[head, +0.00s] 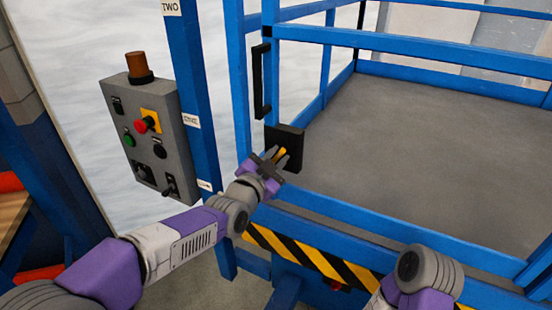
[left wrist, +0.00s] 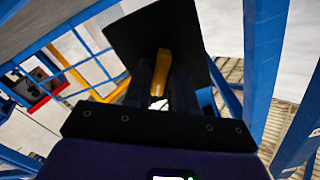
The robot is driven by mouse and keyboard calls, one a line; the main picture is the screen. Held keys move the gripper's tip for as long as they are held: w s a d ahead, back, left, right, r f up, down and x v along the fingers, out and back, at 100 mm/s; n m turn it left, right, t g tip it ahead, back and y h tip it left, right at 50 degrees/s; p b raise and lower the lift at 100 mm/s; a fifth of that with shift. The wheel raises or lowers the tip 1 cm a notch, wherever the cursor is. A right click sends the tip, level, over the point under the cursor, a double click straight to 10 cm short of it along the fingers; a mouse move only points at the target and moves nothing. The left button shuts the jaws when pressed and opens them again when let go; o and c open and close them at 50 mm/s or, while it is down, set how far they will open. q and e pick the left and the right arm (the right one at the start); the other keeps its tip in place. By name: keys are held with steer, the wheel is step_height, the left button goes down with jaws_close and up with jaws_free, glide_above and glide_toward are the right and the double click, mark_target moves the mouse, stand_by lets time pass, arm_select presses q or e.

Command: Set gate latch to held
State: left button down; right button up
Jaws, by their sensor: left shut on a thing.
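The gate latch is a black plate (head: 287,143) on the blue gate frame, with a yellow lever (head: 281,151) at its front. My left gripper (head: 273,162) is at the latch, with its fingers on either side of the lever and shut on it. In the left wrist view the black plate (left wrist: 191,28) fills the upper middle, and the yellow lever (left wrist: 161,70) stands between the dark fingers (left wrist: 163,92). The part of the lever between the fingers is partly hidden. My right arm shows at the bottom right of the head view, but its gripper is out of view.
A grey control box (head: 153,140) with an orange beacon, buttons and switches hangs left of the blue post (head: 190,75). A black handle (head: 261,80) is above the latch. Blue rails (head: 400,45) surround the grey platform (head: 400,150). A black-and-yellow striped edge (head: 310,257) runs below.

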arm_select(q)
steer(key=n+b, duration=0.3)
steer(key=shift+f, duration=0.15)
steer(key=shift+n+b, duration=1.25)
steer(key=shift+n, duration=0.55)
steer(key=c, duration=1.1)
jaws_free()
steer(key=shift+a, duration=0.1)
